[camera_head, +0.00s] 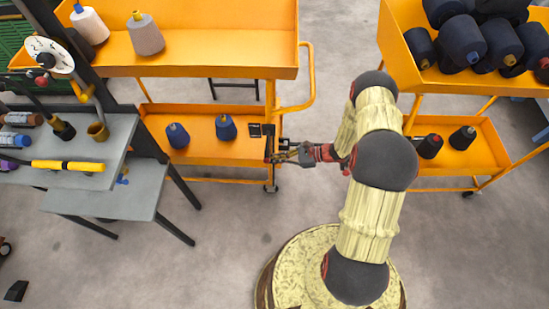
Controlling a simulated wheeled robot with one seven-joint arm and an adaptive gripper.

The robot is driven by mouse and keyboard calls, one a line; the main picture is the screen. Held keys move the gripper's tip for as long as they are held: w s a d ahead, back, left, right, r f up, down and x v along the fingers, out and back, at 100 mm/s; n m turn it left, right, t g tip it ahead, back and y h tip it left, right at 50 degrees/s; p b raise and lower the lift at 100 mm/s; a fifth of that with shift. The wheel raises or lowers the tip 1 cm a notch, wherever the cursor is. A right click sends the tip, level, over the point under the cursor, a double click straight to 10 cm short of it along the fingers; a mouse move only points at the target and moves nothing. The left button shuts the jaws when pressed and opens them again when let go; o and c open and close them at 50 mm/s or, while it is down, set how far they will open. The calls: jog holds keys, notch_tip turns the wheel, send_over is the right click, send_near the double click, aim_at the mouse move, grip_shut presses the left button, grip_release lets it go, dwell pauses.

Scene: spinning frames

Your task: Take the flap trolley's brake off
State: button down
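An orange trolley (200,58) with a side push handle (309,80) stands at the upper left, its lower shelf (200,150) below. A second orange trolley (455,75) stands at the upper right. I cannot tell from labels which is the flap trolley. My gripper (276,152) is at the right end of the left trolley's lower shelf, beside a small dark fitting (262,131) there. A castor (270,187) shows just below it. Whether the fitting is the brake, whether the gripper touches it, and whether the fingers are open are too small to tell.
Yarn cones stand on the left trolley, including a blue one (226,128) on its lower shelf. Dark cones (460,42) fill the right trolley's top. A grey workbench (75,140) with tools stands at the left. The floor (225,250) in front is clear.

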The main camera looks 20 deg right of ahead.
jog(key=r+m+p, duration=0.1)
jog(key=r, duration=0.1)
jog(key=r+m+g+p, duration=0.1)
jog(key=r, duration=0.1)
jog(key=shift+s+a+r+m+g+y, duration=0.1)
jog(key=shift+s+r+m+g+y, duration=0.1)
jog(key=shift+m+g+y, duration=0.15)
jog(key=shift+w+r+p, duration=0.15)
jog(key=shift+r+p, duration=0.3)
jog(key=shift+r, duration=0.75)
send_near(268, 156)
jog(key=shift+s+d+f+b, duration=0.2)
jog(key=shift+s+d, duration=0.25)
jog(key=shift+d, duration=0.05)
jog(key=shift+s+d+f+b, duration=0.2)
jog(key=shift+s+d+f, duration=0.05)
jog(key=shift+s+d, duration=0.25)
